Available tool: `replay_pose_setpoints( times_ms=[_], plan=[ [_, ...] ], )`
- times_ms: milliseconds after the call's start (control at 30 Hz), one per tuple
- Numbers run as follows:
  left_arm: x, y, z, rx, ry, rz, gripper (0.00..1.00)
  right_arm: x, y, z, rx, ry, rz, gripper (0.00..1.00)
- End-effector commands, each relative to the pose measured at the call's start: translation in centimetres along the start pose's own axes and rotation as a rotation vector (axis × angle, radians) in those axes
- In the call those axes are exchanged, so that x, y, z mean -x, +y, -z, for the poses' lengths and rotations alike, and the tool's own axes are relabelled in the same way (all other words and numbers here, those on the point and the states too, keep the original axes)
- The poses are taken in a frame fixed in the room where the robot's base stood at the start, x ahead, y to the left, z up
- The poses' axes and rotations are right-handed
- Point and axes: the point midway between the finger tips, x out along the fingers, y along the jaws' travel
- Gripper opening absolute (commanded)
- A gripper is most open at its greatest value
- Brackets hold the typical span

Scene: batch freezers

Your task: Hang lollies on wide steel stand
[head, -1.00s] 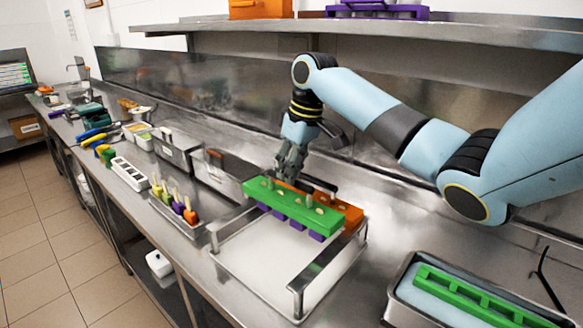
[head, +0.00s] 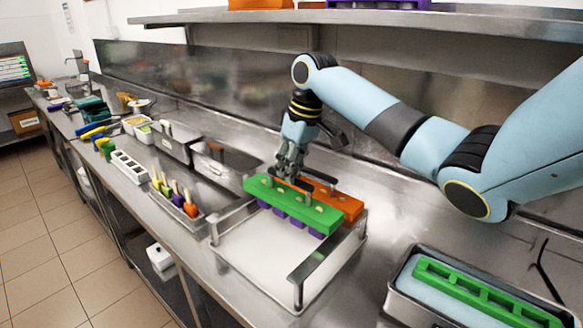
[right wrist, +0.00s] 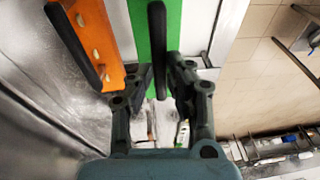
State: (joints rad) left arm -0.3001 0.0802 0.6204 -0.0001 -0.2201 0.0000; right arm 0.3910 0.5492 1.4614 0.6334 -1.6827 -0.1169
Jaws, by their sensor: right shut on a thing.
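A wide steel stand (head: 298,282) stands on the counter over a white base. A green lolly holder (head: 322,218) with purple lollies (head: 298,224) hanging under it lies across the stand's rails, level as far as I can tell. An orange holder (head: 347,205) sits close behind it. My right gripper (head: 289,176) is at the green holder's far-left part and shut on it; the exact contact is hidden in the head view. In the right wrist view the green holder (right wrist: 168,25) runs between the fingers, with the orange holder (right wrist: 98,35) alongside. My left gripper is out of view.
Another green holder (head: 480,297) lies in a steel tray (head: 400,283) at front right. Left of the stand are a tray of coloured lollies (head: 190,210), a white mould (head: 130,166) and steel bins (head: 175,145). A shelf (head: 400,20) overhangs the back.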

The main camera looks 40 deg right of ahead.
Motion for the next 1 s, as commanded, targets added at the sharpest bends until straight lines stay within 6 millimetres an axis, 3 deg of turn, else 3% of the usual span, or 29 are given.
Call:
replay_pose_setpoints(
  times_ms=[1000],
  plan=[
    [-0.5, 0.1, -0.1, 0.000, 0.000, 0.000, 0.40, -1.5, 0.1, -0.2, 0.001, 0.002, 0.000, 0.00]
  ],
)
